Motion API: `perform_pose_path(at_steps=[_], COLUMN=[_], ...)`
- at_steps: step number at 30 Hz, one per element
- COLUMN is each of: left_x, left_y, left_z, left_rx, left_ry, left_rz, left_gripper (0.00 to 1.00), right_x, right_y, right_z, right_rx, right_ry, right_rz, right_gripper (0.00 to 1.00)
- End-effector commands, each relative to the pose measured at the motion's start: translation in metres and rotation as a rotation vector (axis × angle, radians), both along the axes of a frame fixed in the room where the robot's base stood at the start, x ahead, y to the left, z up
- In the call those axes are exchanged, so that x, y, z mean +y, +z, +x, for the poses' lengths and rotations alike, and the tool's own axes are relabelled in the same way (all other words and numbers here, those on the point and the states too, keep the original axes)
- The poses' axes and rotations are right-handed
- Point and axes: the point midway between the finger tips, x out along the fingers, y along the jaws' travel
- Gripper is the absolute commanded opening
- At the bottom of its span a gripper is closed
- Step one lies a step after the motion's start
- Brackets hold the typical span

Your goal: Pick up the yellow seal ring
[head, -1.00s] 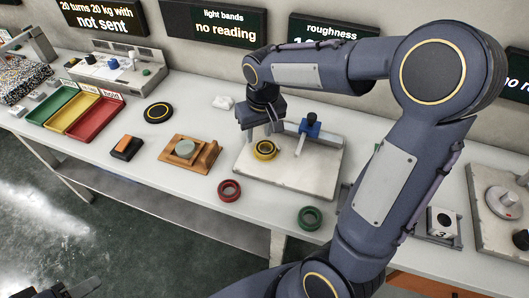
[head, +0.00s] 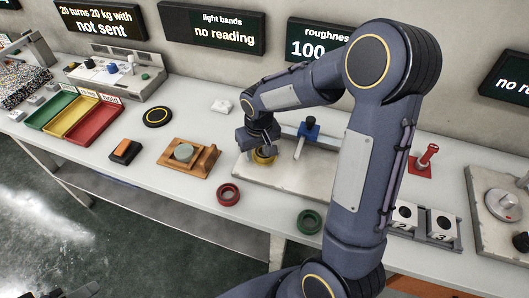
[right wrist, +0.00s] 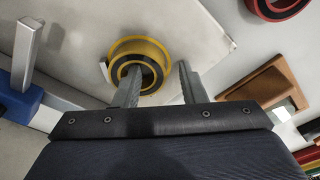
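The yellow seal ring (head: 263,160), with a dark inner band, lies on the pale stone plate (head: 290,178) and is partly hidden by my right gripper (head: 262,148) just above it. In the right wrist view the ring (right wrist: 155,47) sits ahead of the right gripper (right wrist: 160,72). The fingers are apart with nothing gripped. One finger overlaps the ring's opening and the other is beside its outer wall; I cannot tell whether either touches. A dark part of my left gripper (head: 84,290) shows at the bottom left edge, its fingers unclear.
A red ring (head: 228,194) and a green ring (head: 309,221) lie in front of the plate. A wooden block holder (head: 188,157) is to the left. Coloured trays (head: 95,125) stand farther left.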

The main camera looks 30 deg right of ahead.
Motion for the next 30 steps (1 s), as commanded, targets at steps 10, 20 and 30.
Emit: perform_pose_path(at_steps=[10,20,30], left_x=[0.0,0.0,0.0], left_y=[0.0,0.0,0.001], left_z=[0.0,0.0,0.0], left_rx=[0.0,0.0,0.0], left_ry=[0.0,0.0,0.0], left_rz=[0.0,0.0,0.0], left_gripper=[0.49,0.49,0.49], right_x=[0.0,0.0,0.004], right_y=[0.0,0.003,0.042], right_z=[0.0,0.0,-0.006], right_rx=[0.0,-0.001,-0.005], right_ry=[0.0,0.0,0.002], right_rz=[0.0,0.0,-0.001], right_gripper=[0.0,0.0,0.0])
